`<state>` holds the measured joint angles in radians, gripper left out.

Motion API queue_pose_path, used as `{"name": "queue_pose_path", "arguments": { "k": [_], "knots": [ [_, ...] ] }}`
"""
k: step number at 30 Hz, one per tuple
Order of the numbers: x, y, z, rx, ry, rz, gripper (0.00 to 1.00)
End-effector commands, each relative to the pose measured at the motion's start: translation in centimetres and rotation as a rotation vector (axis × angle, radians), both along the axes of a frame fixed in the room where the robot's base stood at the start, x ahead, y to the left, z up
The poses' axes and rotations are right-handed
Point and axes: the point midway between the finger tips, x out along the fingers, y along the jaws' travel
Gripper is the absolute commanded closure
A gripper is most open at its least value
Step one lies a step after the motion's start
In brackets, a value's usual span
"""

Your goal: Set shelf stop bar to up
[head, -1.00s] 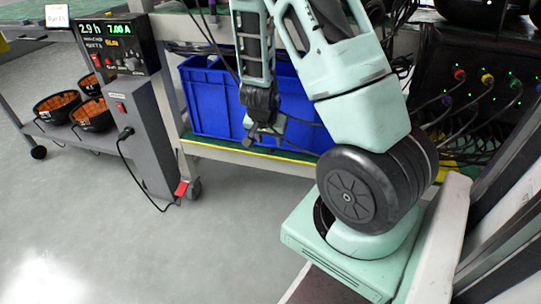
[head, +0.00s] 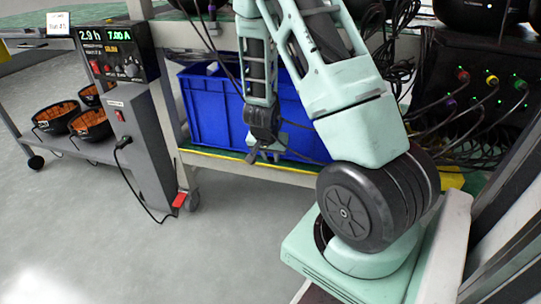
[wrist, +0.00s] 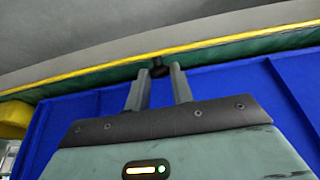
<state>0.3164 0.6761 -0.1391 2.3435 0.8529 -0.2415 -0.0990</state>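The yellow bar (head: 225,157) runs along the front edge of the rack's lower shelf, in front of a blue bin (head: 215,108). I take it to be the shelf stop bar; I cannot tell its position for sure. In the wrist view the bar (wrist: 225,43) crosses above my fingertips, with a dark green strip (wrist: 100,80) beside it. My gripper (head: 264,154) is at the shelf's front edge. In the wrist view my gripper (wrist: 159,80) has its two fingers apart. A small black knob (wrist: 158,67) shows between their tips; contact cannot be told.
A grey cabinet (head: 140,140) with a lit display unit (head: 115,55) stands left, near a low shelf with black bowls (head: 90,125). A black panel (head: 480,70) with cables is at right. Loose black cables hang near my arm. The grey floor (head: 130,250) is clear at front left.

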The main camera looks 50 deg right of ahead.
Motion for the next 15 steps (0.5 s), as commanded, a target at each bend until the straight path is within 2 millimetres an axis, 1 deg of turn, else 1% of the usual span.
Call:
{"name": "queue_pose_path", "arguments": {
  "k": [6, 15],
  "knots": [
    [0.25, -0.49, 0.59, 0.062, 0.026, -0.002, 0.99],
    [0.37, -0.80, 0.19, 0.124, 0.051, 0.001, 0.99]
  ]
}}
